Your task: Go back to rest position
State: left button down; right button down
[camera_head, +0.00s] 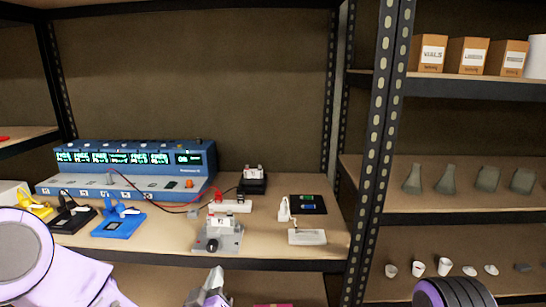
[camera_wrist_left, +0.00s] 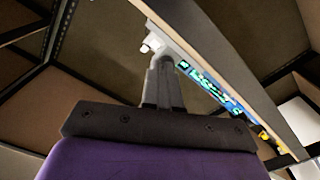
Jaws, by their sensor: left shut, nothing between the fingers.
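My left gripper (camera_head: 208,287) is at the bottom middle of the head view, in front of the shelf's front edge and apart from the things on it. In the left wrist view its fingers (camera_wrist_left: 163,72) are together, with nothing between them. My left arm comes in from the lower left of the head view. A part of my right arm (camera_head: 452,293) shows at the bottom right; its gripper is out of view.
The shelf (camera_head: 285,252) holds a blue instrument (camera_head: 130,170) with lit displays, a grey device (camera_head: 217,235), a blue stand (camera_head: 118,224) and a black pad (camera_head: 308,204). A metal post (camera_head: 375,150) stands right of it.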

pick_arm(q)
jog(key=shift+s+d+f, duration=0.1)
jog(key=shift+s+f, duration=0.05)
jog(key=shift+f, duration=0.05)
jog(key=s+a+f+n+g+y+p, duration=0.15)
jog(key=s+a+f+g, duration=0.25)
jog(key=s+f, duration=0.4)
jog(key=s+a+f+g+p, duration=0.2)
jog(key=s+a+f+g, duration=0.25)
jog(key=f, duration=0.45)
jog(key=s+a+f+g+p, duration=0.1)
jog(key=s+a+f+g, duration=0.1)
jog(key=s, duration=0.5)
jog(key=s+a+f+g+y+p, duration=0.1)
jog(key=s+a+f+g, duration=0.1)
jog(key=s, duration=0.5)
jog(key=s+a+f+g+y+p, duration=0.1)
jog(key=s+a+g+p, duration=0.1)
jog(key=s+a, duration=0.2)
jog(key=s, duration=0.3)
jog(key=shift+a+f, duration=0.15)
jog(key=shift+f, duration=0.25)
